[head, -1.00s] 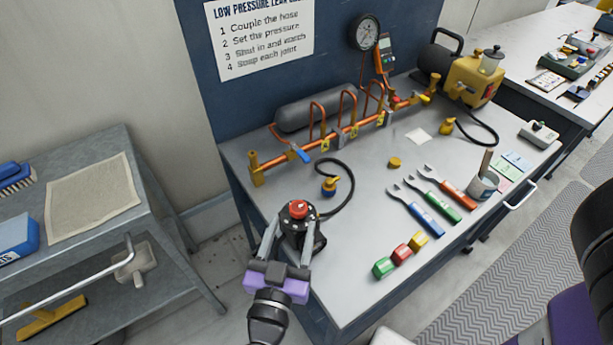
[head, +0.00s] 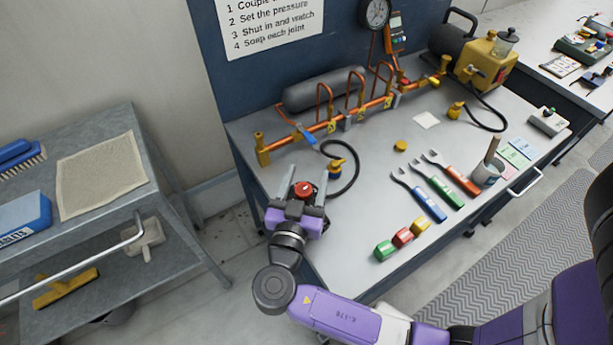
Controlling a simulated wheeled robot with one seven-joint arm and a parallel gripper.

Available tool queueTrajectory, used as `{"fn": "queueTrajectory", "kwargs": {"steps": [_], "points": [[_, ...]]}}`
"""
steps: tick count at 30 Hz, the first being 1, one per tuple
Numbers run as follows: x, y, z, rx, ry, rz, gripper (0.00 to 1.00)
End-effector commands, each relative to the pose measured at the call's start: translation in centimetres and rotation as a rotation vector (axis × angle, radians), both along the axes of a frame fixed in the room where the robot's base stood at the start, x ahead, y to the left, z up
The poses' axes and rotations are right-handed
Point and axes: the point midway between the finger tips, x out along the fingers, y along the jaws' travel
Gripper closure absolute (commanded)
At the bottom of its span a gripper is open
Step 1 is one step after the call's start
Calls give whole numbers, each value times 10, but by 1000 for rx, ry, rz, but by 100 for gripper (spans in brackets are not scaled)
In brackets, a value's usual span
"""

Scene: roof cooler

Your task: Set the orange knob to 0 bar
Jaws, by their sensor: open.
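The orange-red knob (head: 303,190) sits on top of a small dark regulator body at the table's near left corner. My gripper (head: 306,178) is over it, with one grey finger on the left of the knob and one on the right. The jaws are open; I cannot tell whether either finger touches the knob. My purple gripper body hides most of the regulator. The knob's scale and pointer are too small to read. A round pressure gauge (head: 375,12) stands at the back, its reading not legible.
A copper manifold (head: 345,122) runs along the back. Colored blocks (head: 403,237) and forked tools (head: 428,205) lie to the right. A grey cart (head: 160,185) stands to the left.

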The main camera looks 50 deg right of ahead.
Motion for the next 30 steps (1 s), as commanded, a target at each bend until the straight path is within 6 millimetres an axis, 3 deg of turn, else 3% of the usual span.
{"fn": "queueTrajectory", "kwargs": {"steps": [2,11,20,30], "points": [[0,0,0,0,0,0,42],[0,0,0,0,0,0,100],[0,1,-1,0,1,33,100],[4,3,-5,-2,0,244,100]]}}
